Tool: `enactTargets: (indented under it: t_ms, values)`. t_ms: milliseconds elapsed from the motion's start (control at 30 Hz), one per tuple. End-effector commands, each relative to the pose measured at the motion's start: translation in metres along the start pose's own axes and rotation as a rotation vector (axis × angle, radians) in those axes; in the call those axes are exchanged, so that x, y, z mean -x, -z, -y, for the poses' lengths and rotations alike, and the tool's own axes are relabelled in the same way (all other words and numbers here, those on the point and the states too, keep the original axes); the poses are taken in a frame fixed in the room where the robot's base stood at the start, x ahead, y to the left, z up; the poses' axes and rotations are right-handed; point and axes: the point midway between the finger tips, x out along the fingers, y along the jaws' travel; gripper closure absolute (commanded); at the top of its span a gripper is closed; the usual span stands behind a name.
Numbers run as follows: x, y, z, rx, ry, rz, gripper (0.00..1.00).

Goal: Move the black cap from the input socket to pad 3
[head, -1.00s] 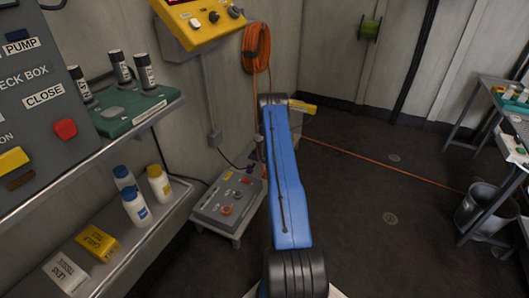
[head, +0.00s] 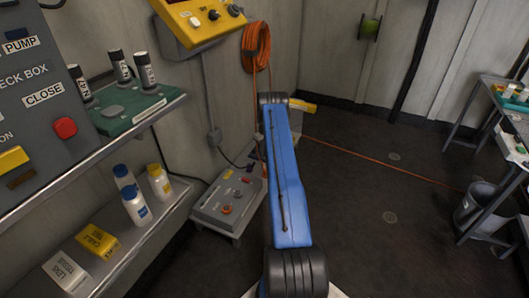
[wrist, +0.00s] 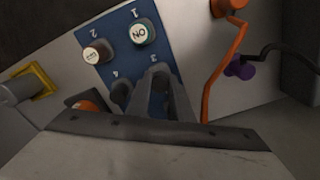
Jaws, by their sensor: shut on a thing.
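In the wrist view my gripper (wrist: 158,82) is over the blue plate (wrist: 112,68) at the place marked 3. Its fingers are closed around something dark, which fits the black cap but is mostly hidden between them. A cap with a white top marked "NO" or "ON" (wrist: 143,32) sits at number 1. A brown-rimmed cap with a pale top (wrist: 97,52) sits at number 2. A dark round piece (wrist: 120,93) is by number 4. I cannot tell whether the held thing touches pad 3. In the head view my arm hides the gripper.
An orange cable (wrist: 214,80) and a purple plug (wrist: 238,68) lie right of the plate in the wrist view. A yellow-framed fitting (wrist: 35,80) is at the left. In the head view a grey control box (head: 228,205) stands low beside the shelf (head: 150,235).

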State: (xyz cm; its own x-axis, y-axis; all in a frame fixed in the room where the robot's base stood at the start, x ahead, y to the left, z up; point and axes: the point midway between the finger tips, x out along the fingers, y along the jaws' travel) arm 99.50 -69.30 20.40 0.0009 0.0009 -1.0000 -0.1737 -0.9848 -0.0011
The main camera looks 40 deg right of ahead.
Motion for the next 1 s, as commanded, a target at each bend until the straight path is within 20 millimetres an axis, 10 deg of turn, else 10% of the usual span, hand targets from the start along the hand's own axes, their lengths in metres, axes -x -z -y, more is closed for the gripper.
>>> enactTargets:
  t_ms: [1000]
  values:
    - [-0.0081,0.0000,0.0000,0.000,0.000,0.000,1.00]
